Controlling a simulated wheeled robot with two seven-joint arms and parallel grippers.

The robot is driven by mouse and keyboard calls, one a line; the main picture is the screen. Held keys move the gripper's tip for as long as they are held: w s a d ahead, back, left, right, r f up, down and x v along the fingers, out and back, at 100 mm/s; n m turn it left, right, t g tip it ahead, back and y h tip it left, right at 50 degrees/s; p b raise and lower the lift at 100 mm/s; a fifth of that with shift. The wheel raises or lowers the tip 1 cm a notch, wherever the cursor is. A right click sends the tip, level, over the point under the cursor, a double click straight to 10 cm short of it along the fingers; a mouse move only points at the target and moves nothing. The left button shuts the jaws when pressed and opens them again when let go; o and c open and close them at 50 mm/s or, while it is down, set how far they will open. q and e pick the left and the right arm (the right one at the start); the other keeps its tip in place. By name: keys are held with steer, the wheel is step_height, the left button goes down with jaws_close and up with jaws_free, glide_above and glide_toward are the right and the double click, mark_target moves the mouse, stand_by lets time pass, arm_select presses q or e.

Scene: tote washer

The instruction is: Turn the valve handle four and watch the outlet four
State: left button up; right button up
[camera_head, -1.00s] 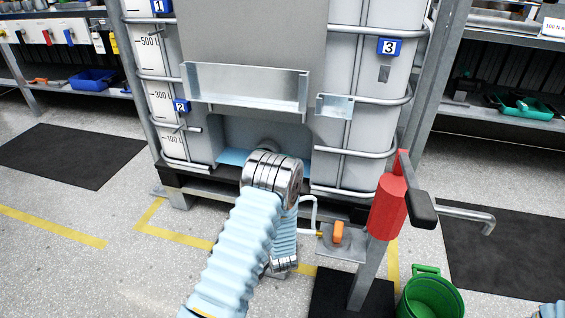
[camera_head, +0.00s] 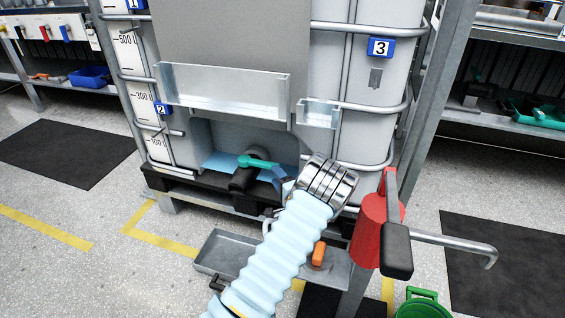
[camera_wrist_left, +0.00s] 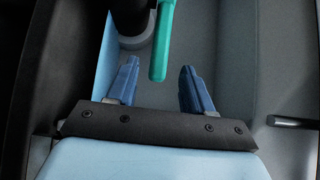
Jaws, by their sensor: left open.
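A teal valve handle (camera_head: 262,162) sits on a dark outlet (camera_head: 243,181) in the recess at the foot of the white tank. No label four is readable on it. My left gripper (camera_head: 282,178) is open, just right of the handle, with blue fingertips partly hidden by my wrist in the head view. In the left wrist view the end of the teal handle (camera_wrist_left: 161,50) shows between the open fingers of the left gripper (camera_wrist_left: 159,75). I cannot tell whether they touch it. My right gripper is out of view.
A metal tray (camera_head: 213,262) lies below the outlet. A red post head (camera_head: 368,235) with a black lever and bent spout stands right of my arm. An orange-handled part (camera_head: 318,254) and green bucket (camera_head: 422,306) are nearby. Tank labels one, two and three (camera_head: 381,47) show.

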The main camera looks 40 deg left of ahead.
mark_target(269, 165)
arm_select(q)
steer(key=x, duration=0.7)
steer(key=shift+w+a, duration=0.1)
steer(key=shift+w, duration=0.15)
steer(key=shift+c, duration=0.3)
jaws_close()
